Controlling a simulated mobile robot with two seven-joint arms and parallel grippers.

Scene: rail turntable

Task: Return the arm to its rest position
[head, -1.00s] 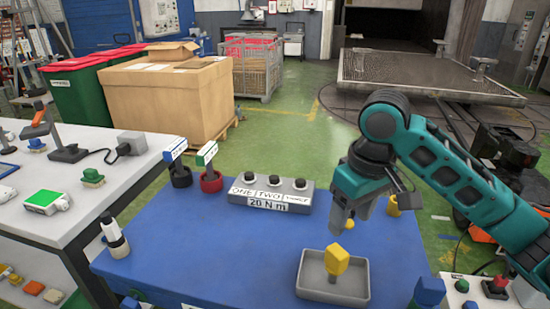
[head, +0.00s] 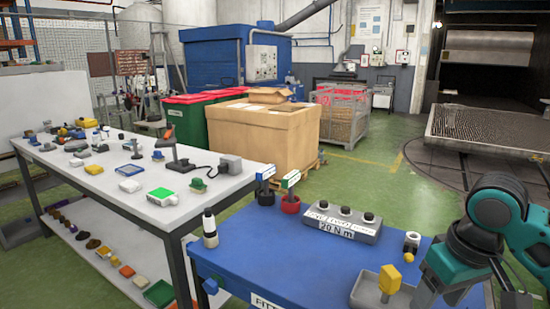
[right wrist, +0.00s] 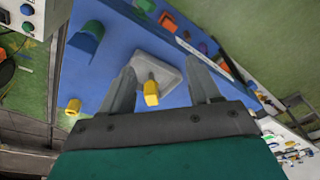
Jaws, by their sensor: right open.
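My right arm (head: 497,215) is teal and black and comes in from the right in the head view. Its gripper is by the right side of the grey tray (head: 362,294), partly cut off by the bottom of the picture. In the right wrist view my right gripper (right wrist: 163,82) has its two fingers apart with nothing held between them. A yellow-headed piece (head: 390,279) stands in the tray. It also shows beyond the open fingers in the right wrist view (right wrist: 152,95), with the tray (right wrist: 160,62) behind it. My left gripper is in neither view.
A white workbench (head: 110,180) with small parts stands at left. A cardboard box (head: 262,135) stands behind on the green floor.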

